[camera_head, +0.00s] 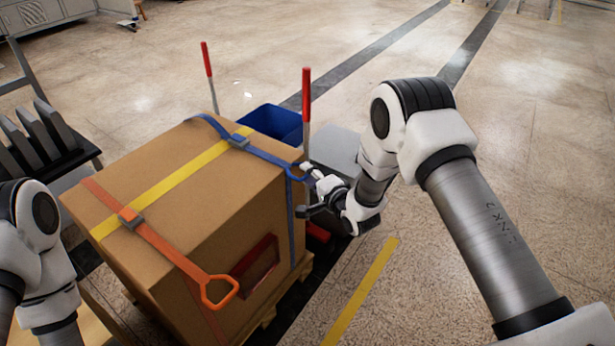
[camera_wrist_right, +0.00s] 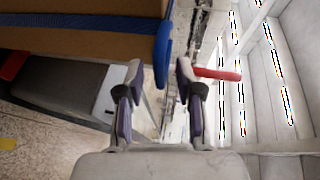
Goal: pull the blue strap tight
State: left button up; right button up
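The blue strap (camera_head: 262,152) runs across the top of a large cardboard box (camera_head: 215,235) and hangs down its side, with a grey buckle (camera_head: 238,141) on top. Its blue pull loop (camera_head: 297,172) is at the box's right top edge. My right gripper (camera_head: 309,188) is right beside this loop. In the right wrist view the fingers (camera_wrist_right: 158,78) are apart, and the blue loop (camera_wrist_right: 163,55) reaches down between the fingertips, nearer the right one. I cannot tell whether it touches a finger. My left arm shows at lower left, but its gripper is out of view.
An orange strap (camera_head: 160,240) with an orange loop (camera_head: 220,291) and a yellow band (camera_head: 165,185) cross the box. Red-topped posts (camera_head: 306,95) and a blue bin (camera_head: 272,122) stand behind it. Open floor lies right of a yellow floor line (camera_head: 362,290).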

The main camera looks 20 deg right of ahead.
jog(key=shift+w+a+f, duration=0.1)
jog(key=shift+w, duration=0.35)
grip_shut()
jog(key=shift+s, duration=0.1)
jog(key=s+d+p, duration=0.2)
jog(key=s+d, duration=0.3)
jog(key=s, duration=0.1)
jog(key=shift+s+f, duration=0.1)
